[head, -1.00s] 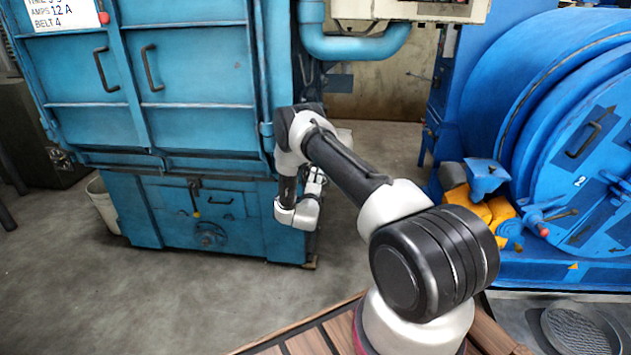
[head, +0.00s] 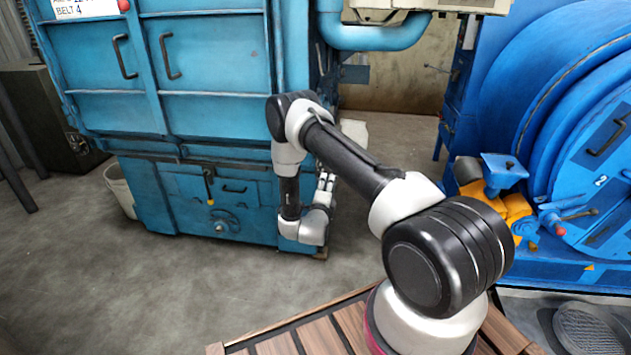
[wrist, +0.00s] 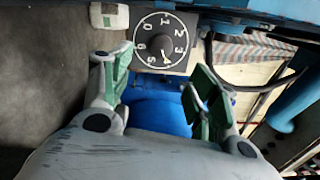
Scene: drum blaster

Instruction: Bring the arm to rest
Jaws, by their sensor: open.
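My gripper (wrist: 160,85) shows in the wrist view with its two green-padded fingers spread apart and nothing between them. In the head view my arm is bent, with its wrist hanging down in front of the teal cabinet. The fingers (head: 326,181) show small there, just past the wrist, and most of the gripper is hidden behind it. In the wrist view, a dial (wrist: 165,42) with white numbers and a pointer lies beyond the fingertips.
The teal cabinet (head: 205,115) stands at the left, with a pale bin (head: 118,190) beside it. A blue drum machine (head: 560,110) with an orange part (head: 515,210) stands at the right. Grey floor (head: 150,285) is clear in front. In the wrist view a pale crate (wrist: 250,80) is at the right.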

